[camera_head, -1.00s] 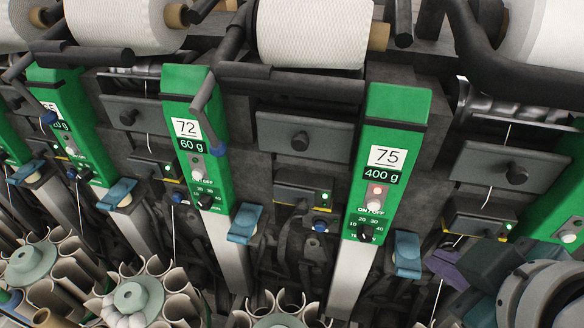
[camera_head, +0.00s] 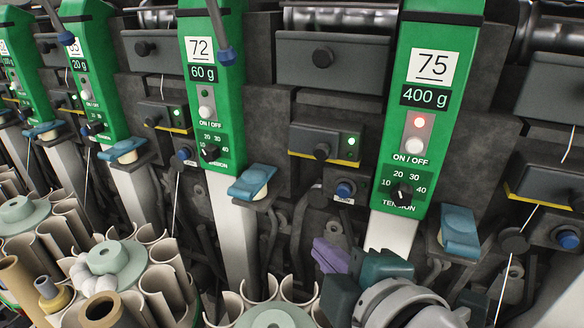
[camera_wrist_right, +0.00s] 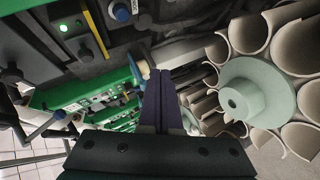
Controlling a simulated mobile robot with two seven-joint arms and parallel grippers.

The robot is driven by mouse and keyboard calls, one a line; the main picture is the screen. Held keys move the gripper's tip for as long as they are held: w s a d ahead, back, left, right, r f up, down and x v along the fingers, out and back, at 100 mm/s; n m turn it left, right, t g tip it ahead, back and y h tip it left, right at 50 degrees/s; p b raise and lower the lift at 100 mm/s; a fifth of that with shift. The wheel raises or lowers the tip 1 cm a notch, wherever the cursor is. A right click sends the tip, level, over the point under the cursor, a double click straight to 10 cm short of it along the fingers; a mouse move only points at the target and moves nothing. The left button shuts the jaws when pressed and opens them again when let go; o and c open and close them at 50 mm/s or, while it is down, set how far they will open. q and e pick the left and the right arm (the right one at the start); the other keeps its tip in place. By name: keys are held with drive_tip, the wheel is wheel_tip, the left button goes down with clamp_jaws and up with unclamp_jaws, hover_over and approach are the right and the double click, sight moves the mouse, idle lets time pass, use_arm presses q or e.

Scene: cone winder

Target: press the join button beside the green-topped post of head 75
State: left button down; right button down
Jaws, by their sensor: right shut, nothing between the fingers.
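The green-topped post of head 75 (camera_head: 440,75) stands right of centre in the head view. It carries a "75 / 400 g" label, a lit red lamp, a white on/off button and a tension knob. A blue button (camera_head: 345,189) sits left of this post, and another blue button (camera_head: 566,237) sits to its right. My right gripper (camera_head: 330,256), with purple fingers, is below the left blue button and apart from it. In the right wrist view its fingers (camera_wrist_right: 160,100) are together and empty; a blue button (camera_wrist_right: 122,13) shows near the top. My left gripper is out of view.
Teal levers (camera_head: 460,230) project beside the posts. The head 72 post (camera_head: 213,90) stands to the left. Round magazines with tube pockets (camera_head: 108,258) fill the lower left, and one (camera_wrist_right: 242,95) is close on the right of the wrist view.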

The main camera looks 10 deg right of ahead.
sight(344, 192)
drive_tip(key=shift+w+d, duration=0.1)
drive_tip(key=w+d+b, duration=0.1)
drive_tip(key=w+d, duration=0.4)
drive_tip(key=w, duration=0.2)
idle(0.4)
drive_tip(key=shift+a, duration=0.1)
idle(0.9)
idle(0.9)
drive_tip(key=shift+w, duration=0.15)
